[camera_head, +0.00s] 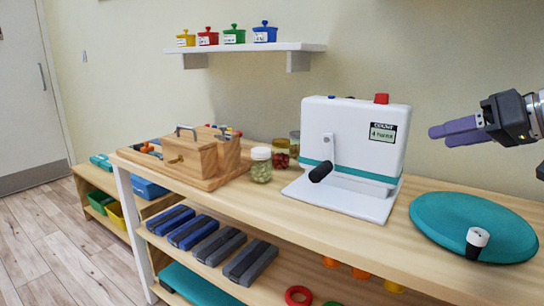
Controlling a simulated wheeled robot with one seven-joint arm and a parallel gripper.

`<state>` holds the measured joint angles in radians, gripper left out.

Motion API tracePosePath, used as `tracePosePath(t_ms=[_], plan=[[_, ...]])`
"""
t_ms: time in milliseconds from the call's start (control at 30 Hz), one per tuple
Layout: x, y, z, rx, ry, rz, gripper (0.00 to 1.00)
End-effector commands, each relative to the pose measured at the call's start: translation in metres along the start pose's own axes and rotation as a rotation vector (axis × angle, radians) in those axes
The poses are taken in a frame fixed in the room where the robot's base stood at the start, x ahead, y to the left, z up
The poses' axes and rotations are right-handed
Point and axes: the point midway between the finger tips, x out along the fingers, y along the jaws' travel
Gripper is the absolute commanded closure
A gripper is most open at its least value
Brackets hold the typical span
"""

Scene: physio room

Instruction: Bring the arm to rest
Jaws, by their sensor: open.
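My gripper (462,130) is at the right edge of the view, with its purple fingers pointing left. It is open and nothing shows between the fingers. It hangs in the air to the right of the white machine, above the teal cushion, touching neither. Part of my arm is cut off by the right edge.
A white machine (356,142) with a black-handled crank stands on the wooden bench (224,205). A teal cushion (440,222) lies at right with a small white-and-black object (477,240) on it. Jars (261,168) and a wooden box (188,158) stand left. A wall shelf (248,47) holds small pots.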

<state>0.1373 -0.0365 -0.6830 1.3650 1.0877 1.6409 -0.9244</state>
Motion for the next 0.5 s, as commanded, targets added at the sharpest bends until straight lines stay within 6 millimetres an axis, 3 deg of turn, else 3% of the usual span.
tracePosePath(t_ms=[167,333,500], plan=[[0.033,-0.020,0.058,0.179,-0.111,0.035,0.48],[0.079,-0.056,0.158,0.298,-0.302,0.175,0.48],[0.106,-0.080,0.263,0.252,-0.437,0.397,0.48]])
